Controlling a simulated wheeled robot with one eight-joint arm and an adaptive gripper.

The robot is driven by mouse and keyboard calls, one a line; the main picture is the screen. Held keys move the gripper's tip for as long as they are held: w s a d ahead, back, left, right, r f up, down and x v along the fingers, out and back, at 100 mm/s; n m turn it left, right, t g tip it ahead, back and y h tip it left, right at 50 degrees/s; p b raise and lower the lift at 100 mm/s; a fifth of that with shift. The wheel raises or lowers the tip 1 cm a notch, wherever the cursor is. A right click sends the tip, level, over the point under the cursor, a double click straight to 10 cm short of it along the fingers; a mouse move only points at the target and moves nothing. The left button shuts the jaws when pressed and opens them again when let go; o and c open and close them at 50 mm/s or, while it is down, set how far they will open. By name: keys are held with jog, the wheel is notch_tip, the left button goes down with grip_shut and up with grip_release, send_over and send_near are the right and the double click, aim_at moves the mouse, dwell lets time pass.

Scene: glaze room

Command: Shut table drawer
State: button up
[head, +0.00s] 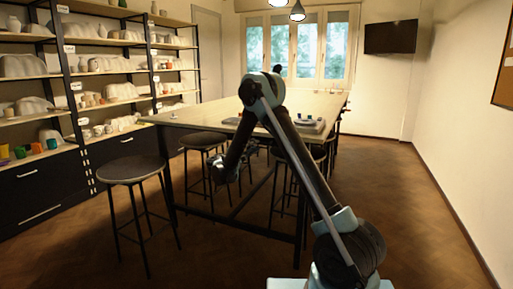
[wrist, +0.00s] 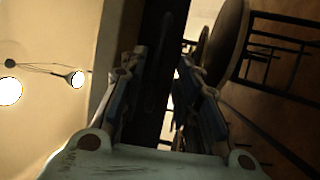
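The long wooden table (head: 190,115) stands mid-room, with a pale top on a dark frame. I cannot make out its drawer in the head view. My gripper (head: 222,172) hangs low in front of the table's near side, among the stools. In the wrist view, which is turned sideways, my gripper (wrist: 160,75) is open, its two fingers apart with nothing seen held. A dark upright band (wrist: 165,45) shows beyond the fingers. I cannot tell whether it is the drawer front or the table's frame, nor whether the fingers touch it.
A round dark stool (head: 134,169) stands left of my gripper, and more stools sit along the table. A shelf rack (head: 75,75) with pottery and black lower drawers lines the left wall. A tray (head: 310,126) lies on the table. The floor at right (head: 410,195) is clear.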

jog(key=v, duration=0.8)
jog(key=shift+a, duration=0.2)
jog(key=shift+s, duration=0.2)
